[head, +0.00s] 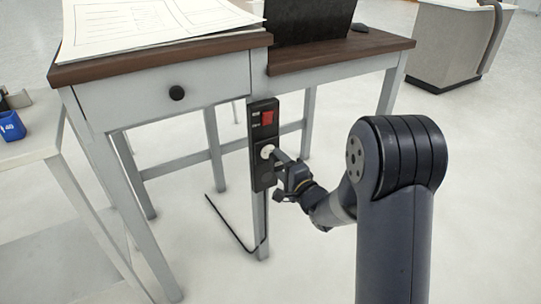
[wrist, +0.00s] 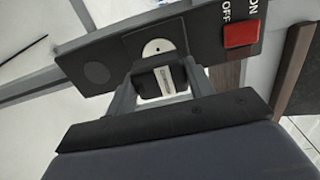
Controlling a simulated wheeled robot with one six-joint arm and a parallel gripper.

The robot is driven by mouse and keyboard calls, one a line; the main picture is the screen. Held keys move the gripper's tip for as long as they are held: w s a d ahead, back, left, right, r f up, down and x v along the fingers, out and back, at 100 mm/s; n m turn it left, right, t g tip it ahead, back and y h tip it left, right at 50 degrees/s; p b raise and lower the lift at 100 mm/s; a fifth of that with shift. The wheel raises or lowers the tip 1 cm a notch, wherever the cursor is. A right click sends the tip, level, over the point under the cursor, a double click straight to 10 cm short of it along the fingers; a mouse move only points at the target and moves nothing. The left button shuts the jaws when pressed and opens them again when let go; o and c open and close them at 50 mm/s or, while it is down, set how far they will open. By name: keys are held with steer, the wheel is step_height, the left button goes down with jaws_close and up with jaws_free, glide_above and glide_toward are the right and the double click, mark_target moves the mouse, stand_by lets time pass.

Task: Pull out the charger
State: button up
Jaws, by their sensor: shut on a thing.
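The black power strip (head: 263,180) is fixed upright to the desk's front leg, and it fills the top of the wrist view (wrist: 97,72). Its white round socket (head: 267,150) shows in the middle of the strip and also in the wrist view (wrist: 157,47). My gripper (wrist: 160,76) is shut on the charger (wrist: 165,82), a small block with a pale face, between its two fingers in front of the socket. In the head view my gripper (head: 280,157) is at the strip and mostly hides the charger. I cannot tell whether its pins are in the socket.
A red on/off switch (head: 267,118) sits above the socket. The desk drawer (head: 165,88) with a black knob is to the left, and a black cable (head: 228,228) runs near the floor. A side table (head: 30,150) stands at the left. The floor right of the strip is open.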

steer(key=shift+v, duration=1.2)
steer(key=o, duration=1.4)
steer(key=shift+d, duration=0.1)
steer(key=p+v, duration=0.1)
steer(key=v, duration=1)
steer(key=shift+p, duration=0.3)
